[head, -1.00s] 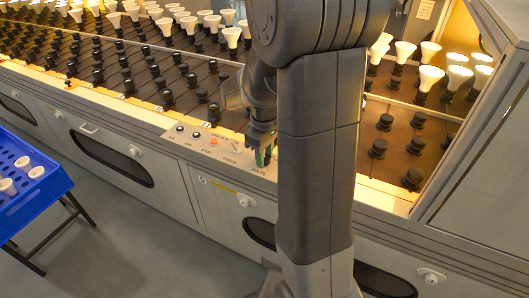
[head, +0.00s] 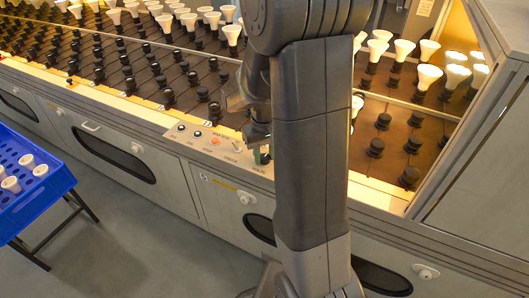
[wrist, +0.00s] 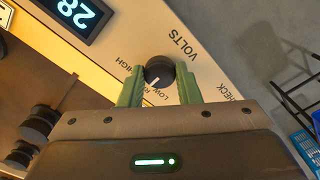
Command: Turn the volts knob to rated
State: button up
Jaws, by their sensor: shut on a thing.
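The black volts knob (wrist: 159,71) sits on the pale panel beside the printed word VOLTS in the wrist view. My gripper (wrist: 160,82) has its two green fingers shut on the knob, one on each side. A white pointer line on the knob faces down and left in the picture, toward the LOW and partly hidden middle lettering. The HIGH label lies further up and left. I cannot tell exactly which mark the line meets. In the head view my gripper (head: 262,157) is at the panel's right end, and my arm hides part of this area.
A lit display (wrist: 75,12) with cyan digits is cut off at the wrist view's top. The control panel (head: 209,148) carries other small controls. Racks of bulbs and black sockets fill the bench behind. A blue crate (head: 40,205) with white bulbs stands at left; the floor between is clear.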

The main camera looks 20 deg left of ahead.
aim_at(265, 157)
dwell(0.3)
jog(key=o, duration=1)
notch_tip(265, 157, up, 14)
jog(key=p, duration=0.3)
jog(key=shift+f, duration=0.2)
notch_tip(265, 157, down, 14)
jog(key=b, duration=0.3)
jog(key=shift+r, duration=0.2)
